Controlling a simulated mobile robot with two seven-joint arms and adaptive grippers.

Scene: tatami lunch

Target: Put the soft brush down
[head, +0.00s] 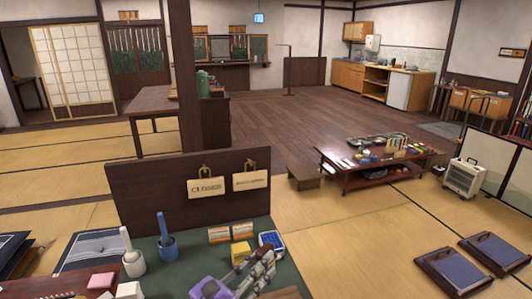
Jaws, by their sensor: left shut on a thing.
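My left gripper (264,262) shows low in the head view, just right of the bottom middle, over the dark green counter top (285,275). Its grey finger links lean up and right from a purple part (211,288) at the bottom edge. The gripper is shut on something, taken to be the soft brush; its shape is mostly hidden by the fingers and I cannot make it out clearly. I cannot tell whether it touches the counter. My right gripper is not in view.
Near the fingers are a yellow block (241,252) and a blue item (271,240). Farther left stand a blue pot with a handle (166,246) and a white one (133,262). A dark upright panel (145,190) with two hanging signs closes the counter's back.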

